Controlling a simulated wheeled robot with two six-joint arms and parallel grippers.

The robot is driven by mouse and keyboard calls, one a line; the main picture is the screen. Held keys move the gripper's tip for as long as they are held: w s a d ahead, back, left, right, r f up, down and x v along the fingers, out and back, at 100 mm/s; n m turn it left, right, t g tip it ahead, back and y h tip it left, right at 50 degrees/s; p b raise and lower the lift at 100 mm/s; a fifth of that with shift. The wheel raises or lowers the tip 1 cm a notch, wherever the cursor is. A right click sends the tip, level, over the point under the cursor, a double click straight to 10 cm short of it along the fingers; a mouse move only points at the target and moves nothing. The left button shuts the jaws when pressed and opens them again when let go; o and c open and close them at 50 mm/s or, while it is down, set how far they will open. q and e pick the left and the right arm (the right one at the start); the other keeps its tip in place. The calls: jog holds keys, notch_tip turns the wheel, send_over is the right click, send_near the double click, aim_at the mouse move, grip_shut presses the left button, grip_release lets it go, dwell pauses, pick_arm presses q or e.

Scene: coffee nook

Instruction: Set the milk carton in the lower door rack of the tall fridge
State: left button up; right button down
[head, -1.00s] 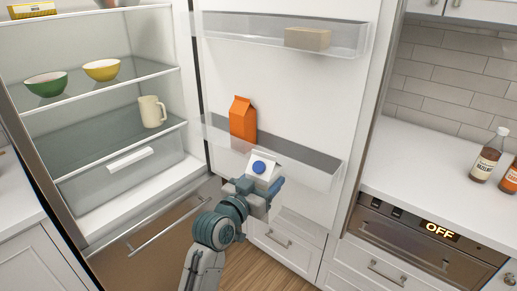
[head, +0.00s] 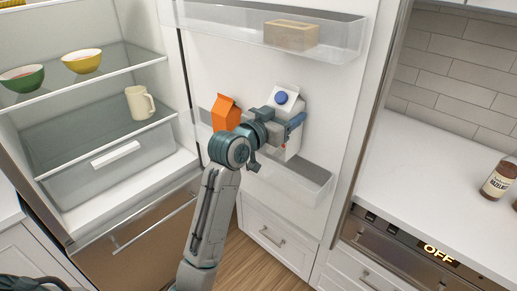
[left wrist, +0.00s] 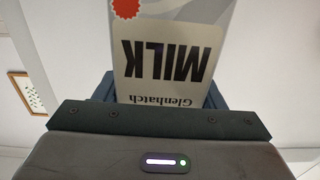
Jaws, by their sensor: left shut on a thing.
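The carton's label also shows upside down in the left wrist view (left wrist: 170,58), between the fingers. The carton's lower part overlaps the rack in the picture; I cannot tell whether its base touches the rack floor. An orange carton (head: 226,113) stands in the same rack, to the left. My right gripper is not clearly visible.
The upper door rack (head: 345,42) holds a tan block (head: 291,35). Fridge shelves at left hold a green bowl (head: 22,78), a yellow bowl (head: 82,61) and a cream mug (head: 139,103). The rack's right end is free.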

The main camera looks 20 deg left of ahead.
aim_at(276, 151)
pick_arm(q)
jog(key=f, duration=0.3)
jog(key=f+p, duration=0.1)
jog(key=f, duration=0.1)
jog(key=shift+s+a, duration=0.1)
jog(key=shift+s, duration=0.2)
jog(key=f, duration=0.4)
jog(key=shift+w+p, duration=0.25)
jog(key=shift+p, duration=0.15)
jog(key=shift+s+f, duration=0.15)
jog(key=shift+f, duration=0.15)
jog(key=o, duration=1.6)
jog(key=shift+s, duration=0.1)
